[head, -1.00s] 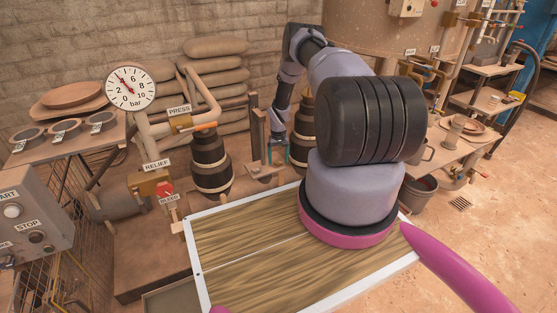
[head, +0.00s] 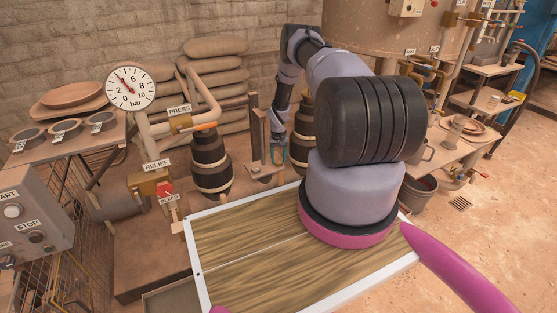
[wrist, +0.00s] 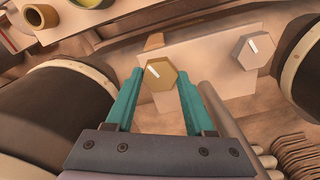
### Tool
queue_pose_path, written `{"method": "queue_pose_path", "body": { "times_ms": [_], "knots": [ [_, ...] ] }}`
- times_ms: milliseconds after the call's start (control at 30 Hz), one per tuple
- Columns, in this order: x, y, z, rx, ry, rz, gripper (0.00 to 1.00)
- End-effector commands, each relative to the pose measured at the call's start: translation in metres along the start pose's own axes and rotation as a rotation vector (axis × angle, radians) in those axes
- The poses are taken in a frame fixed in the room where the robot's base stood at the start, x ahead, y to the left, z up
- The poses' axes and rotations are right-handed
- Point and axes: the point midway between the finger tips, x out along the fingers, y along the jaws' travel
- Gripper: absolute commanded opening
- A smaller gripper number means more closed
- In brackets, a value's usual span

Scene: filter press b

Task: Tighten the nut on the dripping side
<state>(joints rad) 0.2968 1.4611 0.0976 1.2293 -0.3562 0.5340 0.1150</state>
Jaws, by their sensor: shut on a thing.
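A brass-coloured hex nut (wrist: 161,76) with a white mark sits between my teal fingertips in the wrist view. My gripper (wrist: 160,80) is shut on this nut, one finger on each side. A second, greyer hex nut (wrist: 255,50) with a white mark stands apart to the right on the same pale plate (wrist: 210,65). In the head view my gripper (head: 279,153) reaches down between two dark banded cylinders, the left one (head: 209,165) and the right one (head: 302,140). I see no drip in either view.
A pressure gauge (head: 130,86), a PRESS sign (head: 179,123) and a RELIEF valve (head: 150,184) stand at the left. An upright post (head: 257,135) is close to the left of my gripper. In the wrist view, dark cylinders crowd both sides.

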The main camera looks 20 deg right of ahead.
Motion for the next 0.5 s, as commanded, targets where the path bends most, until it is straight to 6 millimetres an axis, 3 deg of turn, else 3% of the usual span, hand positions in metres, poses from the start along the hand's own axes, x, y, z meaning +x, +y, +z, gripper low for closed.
{"method": "queue_pose_path", "body": {
  "times_ms": [500],
  "knots": [
    [-0.0002,-0.0003,0.0,0.343,0.0,0.001,0.0]
  ]
}}
